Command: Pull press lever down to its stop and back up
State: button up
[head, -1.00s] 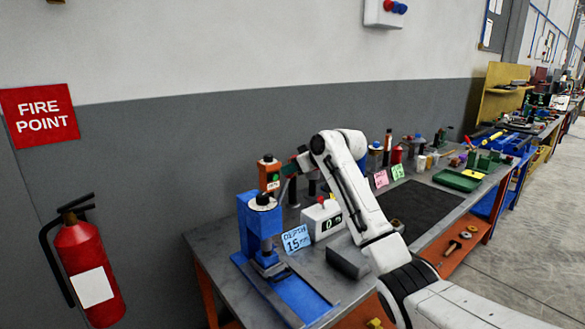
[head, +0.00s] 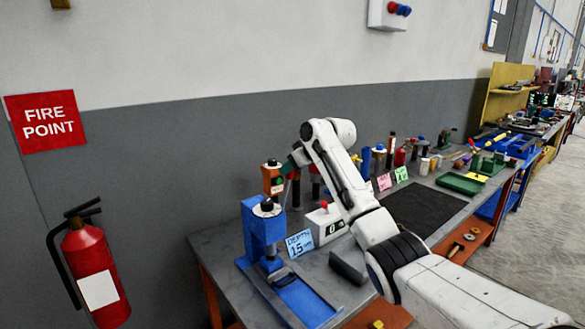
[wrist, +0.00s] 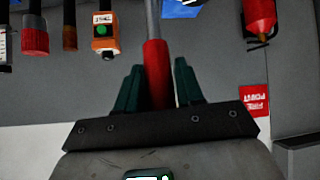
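The blue press (head: 264,232) stands at the near left end of the bench. Its lever has a red grip (wrist: 156,72) on a grey rod, seen upright in the wrist view. My gripper (wrist: 160,84) has its two dark green fingers apart, one on each side of the red grip. A narrow gap shows between the grip and the right finger; the left finger looks very near it, and I cannot tell if they touch. In the head view my gripper (head: 288,166) is above and right of the press top, and the lever is hard to make out there.
A blue depth card (head: 300,243) and a white readout box (head: 327,225) stand right of the press. An orange button box (head: 272,178) is behind it. A dark grey block (head: 348,267) lies in front. A fire extinguisher (head: 95,270) hangs at left.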

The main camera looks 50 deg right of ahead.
jog(key=shift+o, duration=0.7)
jog(key=shift+w, duration=0.15)
jog(key=shift+o, duration=0.9)
jog(key=b+v, duration=0.3)
jog(key=v, duration=0.8)
